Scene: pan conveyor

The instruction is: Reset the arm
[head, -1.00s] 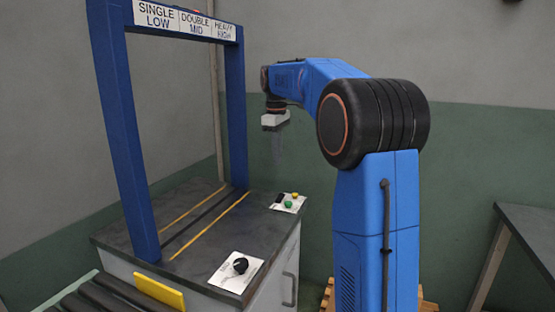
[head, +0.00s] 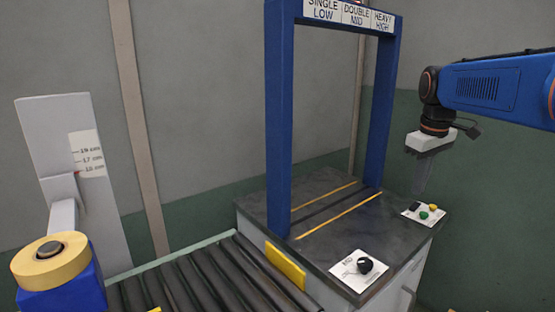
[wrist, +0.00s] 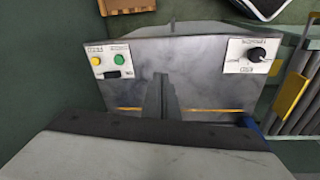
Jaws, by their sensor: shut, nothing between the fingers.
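My gripper (head: 422,178) hangs pointing down from the blue arm at the right of the head view. Its fingers are shut with nothing between them, above the right rear corner of the dark machine table (head: 318,240). In the wrist view my gripper (wrist: 168,78) shows as grey fingers over the same table. A button panel (head: 424,212) with green and yellow buttons lies below it. The button panel also shows at the upper left of the wrist view (wrist: 115,60).
A blue gate (head: 279,120) with a SINGLE, DOUBLE, HEAVY sign straddles the table. A knob panel (head: 358,270) sits at its front corner. A roller conveyor (head: 200,275) runs up from the left, beside a yellow tape roll (head: 50,258) and a scale plate (head: 90,153).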

